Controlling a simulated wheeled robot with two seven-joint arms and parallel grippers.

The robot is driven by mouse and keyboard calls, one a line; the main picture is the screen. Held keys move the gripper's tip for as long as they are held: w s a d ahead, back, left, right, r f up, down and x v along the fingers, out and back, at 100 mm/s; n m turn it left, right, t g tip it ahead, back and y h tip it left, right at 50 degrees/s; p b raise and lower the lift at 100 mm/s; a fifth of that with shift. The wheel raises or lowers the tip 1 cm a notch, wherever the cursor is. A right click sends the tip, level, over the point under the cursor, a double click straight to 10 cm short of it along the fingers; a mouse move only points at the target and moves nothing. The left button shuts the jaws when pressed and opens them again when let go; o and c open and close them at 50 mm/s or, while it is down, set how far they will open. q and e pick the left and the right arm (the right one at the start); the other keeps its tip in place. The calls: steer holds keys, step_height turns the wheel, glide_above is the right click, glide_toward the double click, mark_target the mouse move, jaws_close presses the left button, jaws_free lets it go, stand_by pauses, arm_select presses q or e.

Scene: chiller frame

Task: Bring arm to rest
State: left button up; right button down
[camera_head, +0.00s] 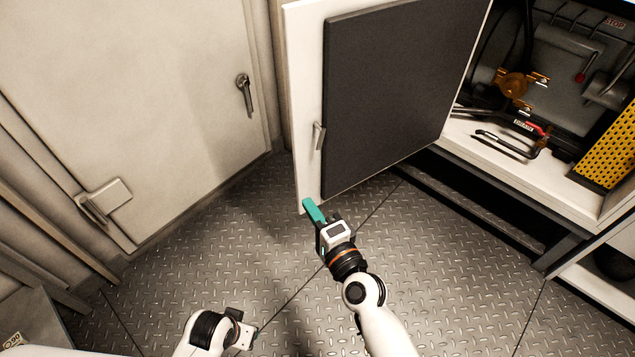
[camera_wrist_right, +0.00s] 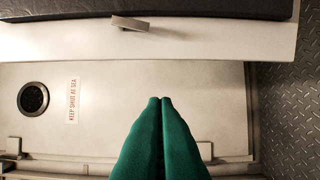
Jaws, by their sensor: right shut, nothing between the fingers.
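My right gripper (camera_head: 312,209) has green fingers and is at the lower edge of the open cabinet door (camera_head: 395,90), close below its handle (camera_head: 319,135). I cannot tell whether it touches the door. In the right wrist view the two green fingers (camera_wrist_right: 160,102) are pressed together with nothing between them. The door's handle also shows there (camera_wrist_right: 130,23), above the fingertips. My left gripper (camera_head: 245,336) is low at the bottom of the head view, over the floor. Its fingers are too small and turned away to read.
The open cabinet (camera_head: 478,142) at right holds a brass valve (camera_head: 513,83), hoses and a yellow perforated panel (camera_head: 609,150). A closed pale door (camera_head: 130,90) with a lever handle (camera_head: 244,94) stands at left. The patterned metal floor (camera_head: 230,240) between is clear.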

steer(key=shift+s, duration=0.25)
